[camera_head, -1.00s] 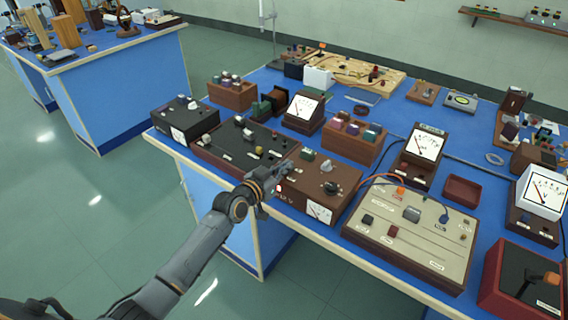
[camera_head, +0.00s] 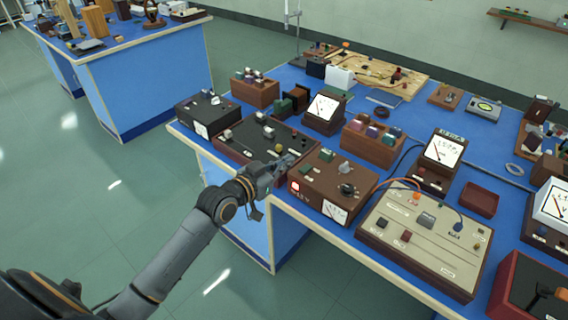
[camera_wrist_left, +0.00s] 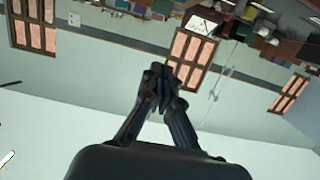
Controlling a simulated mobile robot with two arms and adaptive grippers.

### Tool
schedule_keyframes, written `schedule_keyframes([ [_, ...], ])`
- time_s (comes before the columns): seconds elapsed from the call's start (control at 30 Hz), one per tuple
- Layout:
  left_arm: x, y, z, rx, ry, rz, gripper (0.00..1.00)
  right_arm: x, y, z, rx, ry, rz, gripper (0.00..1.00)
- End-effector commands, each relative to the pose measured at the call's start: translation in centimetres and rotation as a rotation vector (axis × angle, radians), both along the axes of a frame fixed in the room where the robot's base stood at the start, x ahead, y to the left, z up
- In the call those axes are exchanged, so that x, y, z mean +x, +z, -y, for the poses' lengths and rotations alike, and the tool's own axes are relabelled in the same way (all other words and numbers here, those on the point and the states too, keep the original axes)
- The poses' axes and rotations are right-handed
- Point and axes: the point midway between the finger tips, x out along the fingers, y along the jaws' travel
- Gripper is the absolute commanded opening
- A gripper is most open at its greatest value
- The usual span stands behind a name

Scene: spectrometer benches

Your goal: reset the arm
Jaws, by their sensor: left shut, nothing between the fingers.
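My left arm reaches in from the lower left in the head view. Its gripper (camera_head: 284,165) is shut and empty, close to the front edge of the blue bench, by the dark control box (camera_head: 262,143) and the brown power box (camera_head: 327,184). I cannot tell whether it touches either. In the left wrist view the gripper's fingers (camera_wrist_left: 160,88) are together with nothing between them, and the wall and windows lie beyond. My right gripper is not in view.
The blue bench (camera_head: 410,116) is crowded with meters, a beige panel (camera_head: 420,240), a wooden block holder (camera_head: 372,146) and a red box (camera_head: 530,290). A second blue bench (camera_head: 150,75) stands at the back left. The green floor (camera_head: 60,190) between them is clear.

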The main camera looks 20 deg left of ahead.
Motion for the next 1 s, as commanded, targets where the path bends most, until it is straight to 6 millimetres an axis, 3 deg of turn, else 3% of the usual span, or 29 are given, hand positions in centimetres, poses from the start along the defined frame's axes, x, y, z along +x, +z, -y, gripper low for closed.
schedule_keyframes([
  [0.53,-0.2,0.1,-0.1,0.000,0.000,-0.001,0.00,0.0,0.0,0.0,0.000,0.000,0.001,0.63],
  [0.63,-0.2,-1.2,-0.3,0.003,0.010,-0.021,0.00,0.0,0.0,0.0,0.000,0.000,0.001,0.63],
  [0.77,-0.6,-6.8,-1.4,0.012,0.051,-0.114,0.00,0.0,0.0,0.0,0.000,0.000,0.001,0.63],
  [0.87,-2.0,-13.8,-2.4,0.028,0.096,-0.228,0.00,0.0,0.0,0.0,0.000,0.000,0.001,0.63],
  [1.0,-5.8,-23.9,-3.4,0.067,0.145,-0.397,0.00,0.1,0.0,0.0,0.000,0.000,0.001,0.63],
])
